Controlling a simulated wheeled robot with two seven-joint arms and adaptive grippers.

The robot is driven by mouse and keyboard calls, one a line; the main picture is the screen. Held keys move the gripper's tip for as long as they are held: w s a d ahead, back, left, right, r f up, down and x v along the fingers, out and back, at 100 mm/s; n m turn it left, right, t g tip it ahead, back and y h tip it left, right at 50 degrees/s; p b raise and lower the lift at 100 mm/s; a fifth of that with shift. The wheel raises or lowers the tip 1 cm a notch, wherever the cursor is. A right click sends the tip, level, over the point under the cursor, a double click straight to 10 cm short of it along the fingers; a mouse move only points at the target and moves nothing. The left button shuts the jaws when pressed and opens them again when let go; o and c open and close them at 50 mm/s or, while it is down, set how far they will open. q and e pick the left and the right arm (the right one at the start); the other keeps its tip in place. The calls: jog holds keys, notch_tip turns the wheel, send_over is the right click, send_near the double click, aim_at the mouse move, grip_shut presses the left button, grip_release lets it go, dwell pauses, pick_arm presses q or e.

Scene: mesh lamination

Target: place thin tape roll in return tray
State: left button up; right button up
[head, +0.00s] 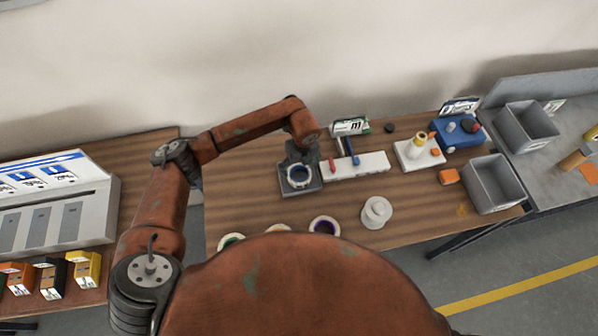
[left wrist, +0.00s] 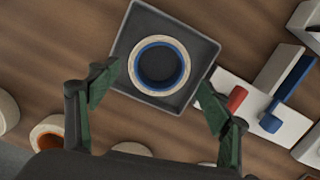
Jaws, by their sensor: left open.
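A pale tape roll with a blue core (head: 299,184) lies flat in a small dark grey square tray (head: 314,186) on the wooden table. In the left wrist view the roll (left wrist: 160,39) sits near the middle of the tray (left wrist: 197,45), clear of its rim. My left gripper (head: 299,155) is above the tray. In the left wrist view its fingers (left wrist: 157,80) are spread wide to either side of the roll, with nothing between them touching it. No label names the tray. My right gripper is not in view.
Rolls with purple (head: 324,226) and green (head: 231,240) cores lie near the front edge. A white holder (head: 360,166) with red and blue tools stands right of the tray. A white spool (head: 376,212) and grey bin (head: 493,184) are further right.

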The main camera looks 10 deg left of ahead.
pick_arm(q)
jog(key=r, duration=0.5)
jog(key=shift+s+d+r, duration=0.2)
jog(key=shift+s+r, duration=0.1)
jog(key=shift+r, duration=0.05)
dwell(0.9)
